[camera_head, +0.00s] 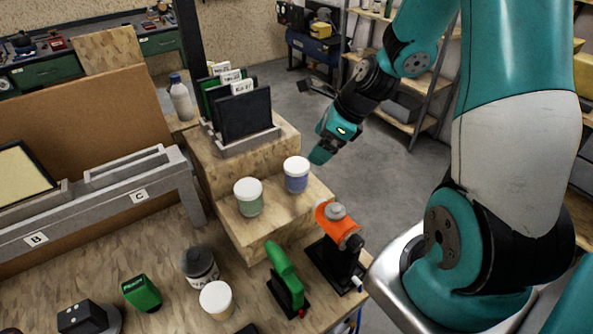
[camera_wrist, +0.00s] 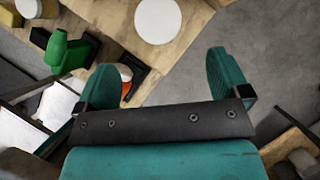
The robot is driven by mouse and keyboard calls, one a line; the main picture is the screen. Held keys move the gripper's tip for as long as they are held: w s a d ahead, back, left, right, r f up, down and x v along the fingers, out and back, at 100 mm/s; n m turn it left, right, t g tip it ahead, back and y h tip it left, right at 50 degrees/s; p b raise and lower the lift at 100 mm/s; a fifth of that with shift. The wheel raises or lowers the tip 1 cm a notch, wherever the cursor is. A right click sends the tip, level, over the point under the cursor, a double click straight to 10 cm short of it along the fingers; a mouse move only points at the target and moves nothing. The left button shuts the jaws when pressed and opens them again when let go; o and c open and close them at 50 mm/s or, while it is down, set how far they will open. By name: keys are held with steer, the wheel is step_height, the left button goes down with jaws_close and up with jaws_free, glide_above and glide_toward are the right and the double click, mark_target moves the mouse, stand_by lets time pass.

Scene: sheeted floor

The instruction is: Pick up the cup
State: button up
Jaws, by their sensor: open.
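Several lidded cups are in the head view. A blue cup (camera_head: 297,180) and a green cup (camera_head: 249,200) stand upright on the low wooden step, both with white lids. A cream cup (camera_head: 216,302) stands on the bench in front. My gripper (camera_head: 322,152) is just right of and above the blue cup, apart from it. In the wrist view my gripper (camera_wrist: 163,80) has its two teal fingers spread with nothing between them. A round white lid (camera_wrist: 158,20) shows beyond the fingertips; its cup's side is hidden, so I cannot tell which cup it is.
A green tool (camera_head: 284,277) and an orange-topped device (camera_head: 338,240) stand in front of the step. A dark cup-like container (camera_head: 199,265) is beside them. A rack of dark panels (camera_head: 243,115) sits on the higher block behind the cups. Open floor (camera_head: 390,175) lies to the right.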

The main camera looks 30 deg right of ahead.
mark_target(301, 165)
steer(key=x, duration=0.6)
steer(key=shift+p, duration=0.4)
steer(key=shift+p+x, duration=1.05)
steer(key=shift+x, duration=1.5)
steer(key=shift+a, duration=0.1)
steer(key=shift+c, duration=0.3)
steer(key=c, duration=1)
